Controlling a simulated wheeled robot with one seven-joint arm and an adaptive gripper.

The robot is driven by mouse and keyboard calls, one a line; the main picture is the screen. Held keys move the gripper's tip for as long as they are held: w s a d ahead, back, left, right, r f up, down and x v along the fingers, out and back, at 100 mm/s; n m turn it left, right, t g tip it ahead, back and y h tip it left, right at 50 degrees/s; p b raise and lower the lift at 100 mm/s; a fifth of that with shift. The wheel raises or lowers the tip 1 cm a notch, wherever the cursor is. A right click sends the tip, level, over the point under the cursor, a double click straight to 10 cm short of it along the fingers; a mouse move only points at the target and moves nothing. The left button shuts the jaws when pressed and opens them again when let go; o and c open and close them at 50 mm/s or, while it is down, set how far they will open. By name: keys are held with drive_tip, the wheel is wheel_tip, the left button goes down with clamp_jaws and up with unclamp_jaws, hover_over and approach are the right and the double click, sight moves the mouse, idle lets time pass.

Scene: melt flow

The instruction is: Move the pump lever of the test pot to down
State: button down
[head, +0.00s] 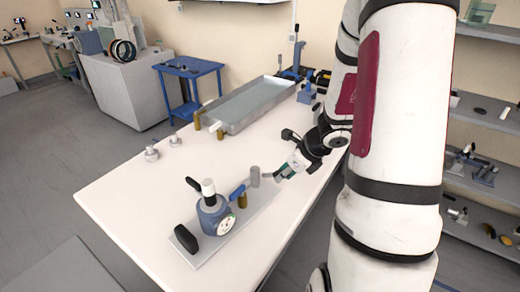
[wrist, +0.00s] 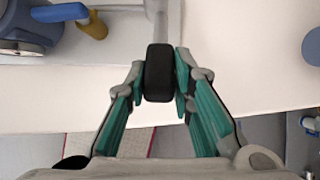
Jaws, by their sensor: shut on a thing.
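The test pot (head: 209,219) is a blue body with a white-capped top and a round dial, on a grey base plate (head: 262,208) on the white table. A grey upright cylinder (head: 255,176) stands at the plate's right end. The pump lever shows in the wrist view as a grey rod (wrist: 160,20) ending in a black grip (wrist: 160,74). My gripper (head: 279,173) is right of the cylinder. In the wrist view its green-padded fingers (wrist: 161,84) are shut on the black grip, one on each side. The grip is mostly hidden in the head view.
A blue handle (head: 238,191) and a brass cylinder (head: 242,201) stand between pot and lever. A metal tray (head: 232,128) lies at the table's back. Two small metal pieces (head: 152,154) stand at the left edge. The table's middle is clear.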

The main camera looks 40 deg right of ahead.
drive_tip(key=c, duration=1.3)
unclamp_jaws()
drive_tip(key=shift+d+f, duration=0.1)
drive_tip(key=shift+d, duration=0.05)
drive_tip(key=shift+s, duration=0.1)
drive_tip(key=p+v, duration=0.6)
drive_tip(key=v, duration=0.1)
drive_tip(key=v, duration=1.2)
